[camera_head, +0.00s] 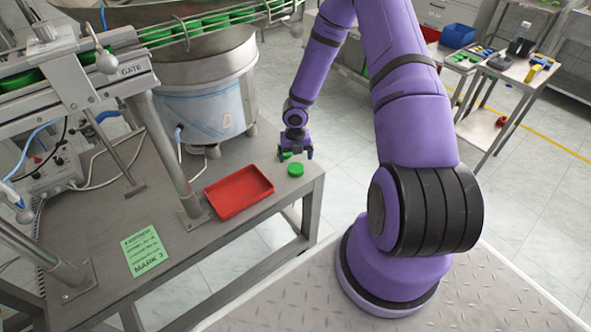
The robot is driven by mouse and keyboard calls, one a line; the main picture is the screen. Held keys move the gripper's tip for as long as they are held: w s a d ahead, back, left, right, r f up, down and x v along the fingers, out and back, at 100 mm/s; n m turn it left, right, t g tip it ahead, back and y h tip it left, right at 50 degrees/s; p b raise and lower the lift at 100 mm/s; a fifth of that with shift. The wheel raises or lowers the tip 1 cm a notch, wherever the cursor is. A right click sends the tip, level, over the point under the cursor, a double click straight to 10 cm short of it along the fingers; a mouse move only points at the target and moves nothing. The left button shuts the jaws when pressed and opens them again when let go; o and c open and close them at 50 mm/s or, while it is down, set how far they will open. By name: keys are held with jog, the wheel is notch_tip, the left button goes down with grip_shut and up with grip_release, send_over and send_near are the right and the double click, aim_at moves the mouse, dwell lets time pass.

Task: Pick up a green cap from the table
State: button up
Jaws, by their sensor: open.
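A green cap (295,170) lies on the grey metal table (185,262) near its right corner. My gripper (296,155) is open at the end of my purple arm, low over the table just behind this cap in the picture. A second bit of green (286,155) shows at the left finger, partly hidden by the gripper; it looks like another cap. I cannot tell whether it touches the fingers.
A red tray (239,191) lies left of the cap. A steel bowl feeder (205,90) stands behind, with a rail of green caps (213,20) above. A green card (145,250) lies at the front left. The table's right edge is close to the cap.

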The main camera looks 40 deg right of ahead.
aim_at(296, 167)
jog(key=shift+s+f, duration=0.1)
jog(key=shift+f, duration=2.6)
jog(key=c, duration=1)
